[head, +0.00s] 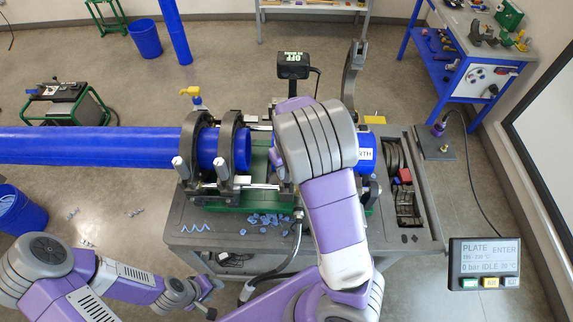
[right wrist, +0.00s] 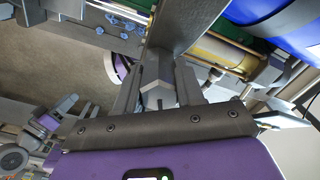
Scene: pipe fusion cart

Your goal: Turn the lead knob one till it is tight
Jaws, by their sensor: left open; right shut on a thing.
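In the right wrist view, a grey hex-sided knob (right wrist: 157,84) sits between the two fingers of my right gripper (right wrist: 158,92), which is shut on it. The knob is at the end of a flat grey clamp arm. In the head view my right forearm covers this gripper and the knob. Other light grey clamp knobs (head: 179,166) show on the left clamps of the pipe machine. My left gripper (head: 208,303) is open and empty, low at the front left, apart from the cart. Whether the held knob is tight cannot be seen.
A long blue pipe (head: 90,146) runs through the left clamps (head: 235,140). A grey clamp half (head: 354,70) stands raised at the back. Blue shavings (head: 265,219) lie on the grey cart top (head: 185,232). A control panel (head: 484,264) stands at right.

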